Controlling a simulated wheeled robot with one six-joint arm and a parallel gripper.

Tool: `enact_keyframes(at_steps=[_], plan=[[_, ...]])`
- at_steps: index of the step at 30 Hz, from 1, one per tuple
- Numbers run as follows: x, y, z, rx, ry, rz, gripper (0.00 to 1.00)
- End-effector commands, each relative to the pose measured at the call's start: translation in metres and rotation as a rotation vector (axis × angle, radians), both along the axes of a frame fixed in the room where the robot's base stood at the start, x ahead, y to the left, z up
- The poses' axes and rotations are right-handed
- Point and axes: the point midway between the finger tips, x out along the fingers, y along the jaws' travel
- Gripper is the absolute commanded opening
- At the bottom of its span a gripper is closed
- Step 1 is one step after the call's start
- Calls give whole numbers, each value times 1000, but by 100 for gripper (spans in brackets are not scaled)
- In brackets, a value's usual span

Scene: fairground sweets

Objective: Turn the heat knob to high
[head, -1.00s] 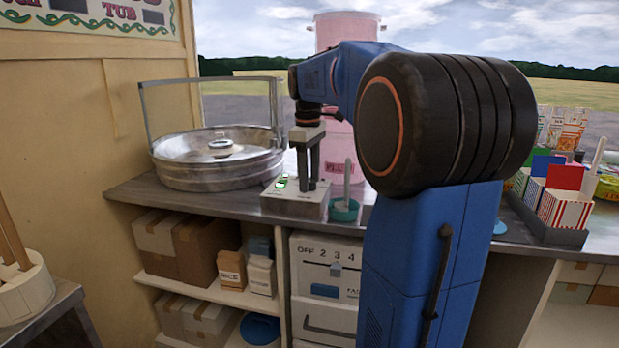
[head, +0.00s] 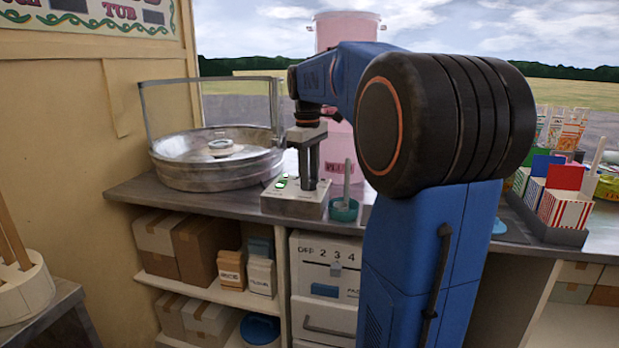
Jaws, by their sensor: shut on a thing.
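A pale control box (head: 293,203) with a lit green switch (head: 281,184) stands on the counter, right of the round metal candy-floss pan (head: 217,160). My gripper (head: 309,186) points straight down over the right part of this box, its fingers shut on the heat knob. The fingers cover the knob, so its pointer and setting cannot be seen. The markings on the box are too small to read.
A teal cup (head: 344,209) with an upright handle stands close right of the box. A pink tub (head: 340,150) is behind my gripper. Striped boxes (head: 562,207) stand in a tray at the right. Drawers and cartons are below the counter.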

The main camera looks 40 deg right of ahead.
Motion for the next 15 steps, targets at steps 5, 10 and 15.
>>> enact_keyframes(at_steps=[5,10,15], plan=[[1,0,0,-1,-1,-142,6],[1,0,0,-1,-1,-303,6],[1,0,0,0,0,-466,6]])
